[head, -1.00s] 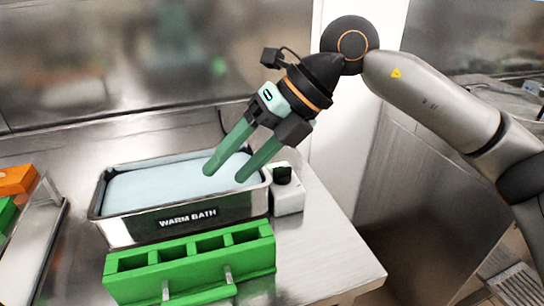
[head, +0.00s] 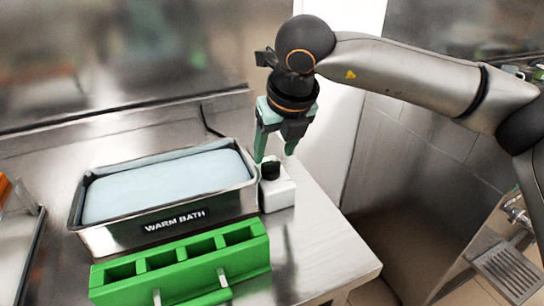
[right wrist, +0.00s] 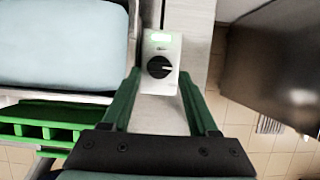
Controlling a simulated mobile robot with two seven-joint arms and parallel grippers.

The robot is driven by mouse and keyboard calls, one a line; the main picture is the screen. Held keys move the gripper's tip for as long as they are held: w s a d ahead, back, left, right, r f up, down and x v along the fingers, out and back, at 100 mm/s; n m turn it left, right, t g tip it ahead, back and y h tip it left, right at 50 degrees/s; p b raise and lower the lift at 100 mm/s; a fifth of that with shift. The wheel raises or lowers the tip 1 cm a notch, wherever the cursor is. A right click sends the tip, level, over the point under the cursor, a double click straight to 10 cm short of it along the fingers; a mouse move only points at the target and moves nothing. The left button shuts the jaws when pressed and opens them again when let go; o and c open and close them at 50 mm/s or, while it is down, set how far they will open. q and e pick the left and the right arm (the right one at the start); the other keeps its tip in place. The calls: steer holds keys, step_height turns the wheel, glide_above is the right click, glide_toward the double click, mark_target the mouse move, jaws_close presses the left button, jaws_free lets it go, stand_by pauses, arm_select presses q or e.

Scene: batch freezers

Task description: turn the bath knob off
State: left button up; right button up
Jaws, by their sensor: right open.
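The bath knob (head: 270,170) is a black dial on top of a small white box (head: 279,193) at the right end of the warm bath (head: 160,190). My right gripper (head: 275,157) is open and empty, pointing down just above the knob. In the wrist view its two green fingers stand either side of the white box's lower part, apart from the knob. My left gripper is out of view.
A green rack (head: 185,264) with several square slots stands in front of the bath. A steel wall rises behind. The steel bench (head: 325,245) is clear to the right of the rack, with its edge beyond. A metal tray lies at far left.

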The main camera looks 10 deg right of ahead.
mark_target(271, 162)
steer(key=shift+x, duration=1.65)
steer(key=shift+a, duration=0.1)
jaws_close()
